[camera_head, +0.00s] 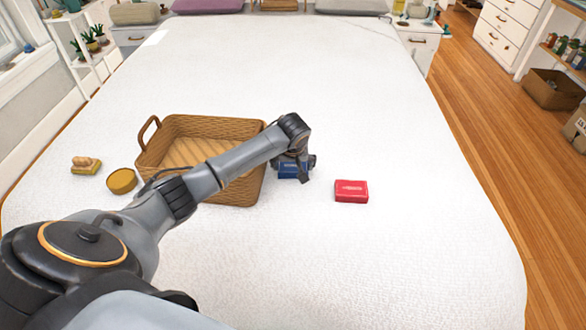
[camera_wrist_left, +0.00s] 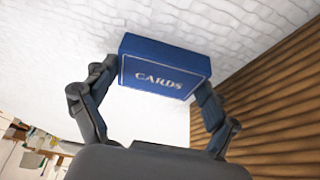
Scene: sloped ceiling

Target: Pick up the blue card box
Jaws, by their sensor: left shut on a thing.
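The blue card box (camera_head: 293,171) is on or just above the white bed, right of the wicker basket; I cannot tell whether it touches the bed. My left gripper (camera_head: 293,163) comes down over it from above and is shut on it. In the left wrist view the box (camera_wrist_left: 163,70) shows its "CARDS" label, with a finger of my left gripper (camera_wrist_left: 157,88) against each end. My right gripper is in neither view.
The wicker basket (camera_head: 256,188) stands close left of the box. A red card box (camera_head: 351,191) lies to the right. A round yellow tin (camera_head: 122,181) and a wooden brush (camera_head: 86,165) lie left of the basket. The bed (camera_head: 400,270) is clear in front and behind.

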